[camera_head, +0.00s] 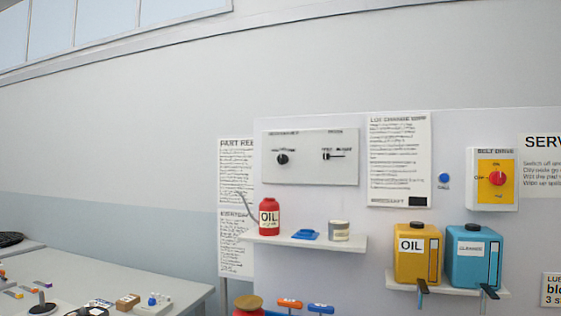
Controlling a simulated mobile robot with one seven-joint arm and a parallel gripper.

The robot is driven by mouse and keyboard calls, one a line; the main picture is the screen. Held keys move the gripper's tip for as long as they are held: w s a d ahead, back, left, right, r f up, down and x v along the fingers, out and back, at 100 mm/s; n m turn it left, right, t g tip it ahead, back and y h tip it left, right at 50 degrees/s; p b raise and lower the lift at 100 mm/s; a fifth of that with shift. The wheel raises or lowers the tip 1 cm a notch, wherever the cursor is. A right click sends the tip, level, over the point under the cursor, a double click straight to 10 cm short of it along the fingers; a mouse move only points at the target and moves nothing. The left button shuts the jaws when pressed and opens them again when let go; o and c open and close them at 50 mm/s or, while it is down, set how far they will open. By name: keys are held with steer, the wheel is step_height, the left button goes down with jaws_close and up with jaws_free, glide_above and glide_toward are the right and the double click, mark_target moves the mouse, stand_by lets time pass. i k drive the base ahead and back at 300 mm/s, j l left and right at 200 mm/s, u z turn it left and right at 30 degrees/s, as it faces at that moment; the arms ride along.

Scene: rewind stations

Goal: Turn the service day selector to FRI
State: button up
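A white control panel (310,172) is mounted on the grey wall board. On its left half is a round black knob (283,159) with small markings around its top. This looks like the service day selector, but its lettering is too small to read, so I cannot tell which day it points to. On the panel's right half is a small black lever or slider (333,156) with a label above it. My gripper is not in this view, and nothing is seen touching the knob.
A shelf (305,242) below the panel holds a red oil can (269,217), a blue item and a tin. Right are a belt drive switch (496,179), a blue button (444,178) and yellow and blue jugs (417,254). A cluttered table (180,290) stands lower left.

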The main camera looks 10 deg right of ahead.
mark_target(282, 159)
steer(key=i+j+z, duration=0.15)
steer(key=j, duration=0.3)
steer(key=i+j+z, duration=0.15)
steer(key=j, duration=0.35)
steer(key=i+j+z, duration=0.1)
steer(key=i+j, duration=0.15)
steer(key=j, duration=0.25)
steer(key=i+j+z, duration=0.15)
steer(key=j, duration=0.35)
steer(key=i+j+z, duration=0.15)
steer(key=j, duration=0.35)
steer(key=j+z, duration=0.15)
steer(key=j, duration=0.4)
